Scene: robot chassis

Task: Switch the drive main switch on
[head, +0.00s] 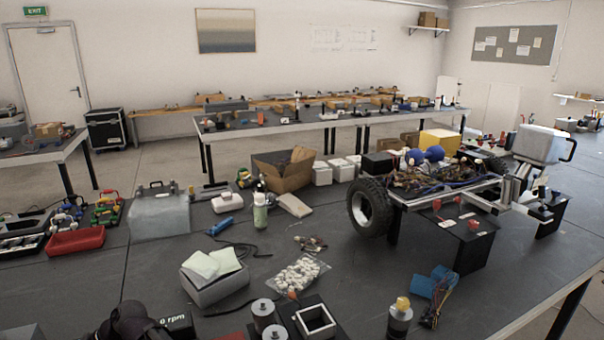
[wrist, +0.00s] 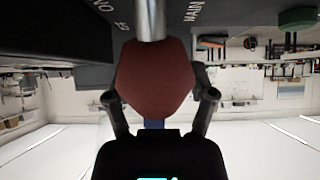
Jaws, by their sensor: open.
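In the wrist view a dark red knob (wrist: 152,75) sits on a metal shaft (wrist: 151,18) that comes out of a grey panel (wrist: 110,32). The panel carries white lettering including MAIN. This looks like the main switch. My gripper (wrist: 160,98) is open, with one finger on each side of the knob. I cannot tell whether the fingers touch it. In the head view a dark part of my arm (head: 132,322) shows at the bottom left edge, and the knob cannot be made out there.
A wheeled chassis with wiring (head: 440,180) stands at the right of the dark bench. A display reading 0 rpm (head: 174,322), two cylinders (head: 263,312), a bag of white pieces (head: 297,272) and a grey box with papers (head: 215,290) are near the front. A yellow-capped bottle (head: 400,318) stands to the right.

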